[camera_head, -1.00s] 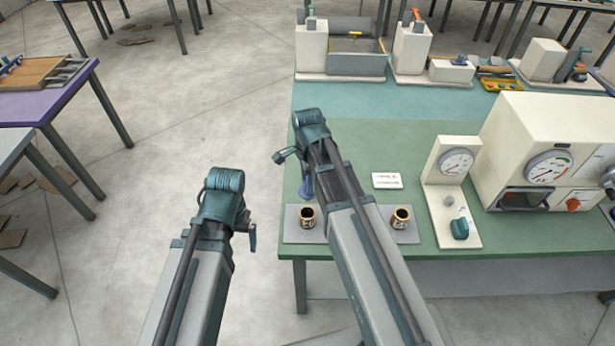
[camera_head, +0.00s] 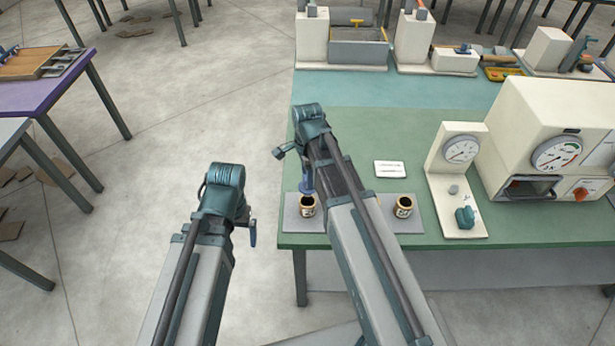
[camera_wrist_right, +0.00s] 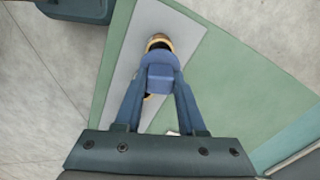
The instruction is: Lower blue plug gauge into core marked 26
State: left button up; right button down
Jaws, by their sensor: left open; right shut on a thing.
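The blue plug gauge (camera_wrist_right: 160,76) is gripped between the two fingers of my right gripper (camera_wrist_right: 160,88). In the head view the blue gauge (camera_head: 307,182) shows just behind and above the left core (camera_head: 307,208). In the right wrist view this gold-rimmed core (camera_wrist_right: 157,43) is partly hidden by the gauge; I cannot tell whether they touch. A second, similar core (camera_head: 404,207) stands on the right, beyond my right arm. Both have dark bores and small labels too small to read. My left gripper (camera_head: 252,234) is open and empty, left of the table.
The cores stand on a grey plate (camera_head: 412,226) near the table's front edge. A white card (camera_head: 389,169) lies behind it. A dial gauge stand (camera_head: 456,190) and a large cream machine (camera_head: 545,140) stand to the right.

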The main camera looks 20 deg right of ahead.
aim_at(302, 185)
jog(key=shift+f+b, duration=3.1)
jog(key=shift+f, duration=0.25)
jog(key=shift+c, duration=2.1)
grip_release()
jog(key=shift+r, duration=0.1)
notch_tip(302, 185, up, 14)
jog(key=p, duration=1.4)
jog(key=shift+f, duration=0.3)
notch_tip(302, 185, down, 13)
jog(key=b, duration=1.3)
jog(key=shift+r, duration=0.2)
